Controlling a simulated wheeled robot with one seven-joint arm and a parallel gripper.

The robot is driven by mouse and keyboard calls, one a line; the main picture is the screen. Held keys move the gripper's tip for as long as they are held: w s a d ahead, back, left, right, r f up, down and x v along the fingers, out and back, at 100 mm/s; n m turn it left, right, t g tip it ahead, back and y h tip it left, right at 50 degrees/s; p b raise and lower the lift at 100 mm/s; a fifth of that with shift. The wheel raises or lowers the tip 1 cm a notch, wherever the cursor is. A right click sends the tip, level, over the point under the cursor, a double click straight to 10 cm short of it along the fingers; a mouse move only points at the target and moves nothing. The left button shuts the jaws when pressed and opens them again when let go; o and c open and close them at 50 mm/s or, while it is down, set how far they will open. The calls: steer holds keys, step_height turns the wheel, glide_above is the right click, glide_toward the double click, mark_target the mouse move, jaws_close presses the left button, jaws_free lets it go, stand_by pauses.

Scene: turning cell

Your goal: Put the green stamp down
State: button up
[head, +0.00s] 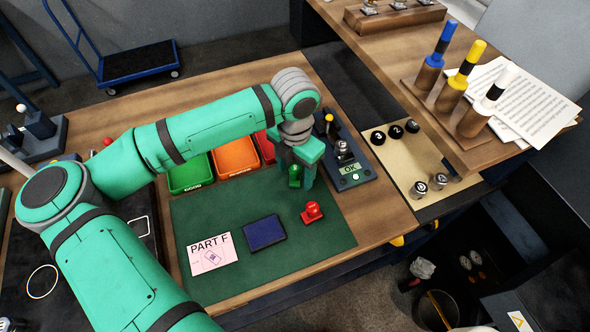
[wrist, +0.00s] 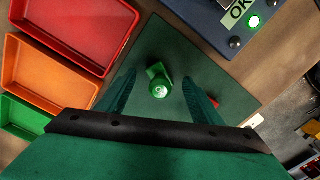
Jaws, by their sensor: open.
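The green stamp (head: 294,175) stands on the far part of the dark green mat (head: 333,229), beside the coloured bins. In the wrist view the green stamp (wrist: 159,86) is between the two fingers, with mat visible on both sides of it. My gripper (head: 307,172) is open around the stamp; in the wrist view the gripper (wrist: 156,88) shows a gap to each finger. The stamp looks upright, and its base partly shows.
A red stamp (head: 312,212), a blue ink pad (head: 264,233) and a PART F card (head: 212,254) lie on the mat. Green (head: 190,176), orange (head: 236,157) and red (head: 265,147) bins stand behind. A gauge with an OK display (head: 350,169) stands right of my gripper.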

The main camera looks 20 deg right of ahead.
mark_target(295, 168)
step_height(295, 168, up, 12)
stand_by(0.5)
stand_by(0.5)
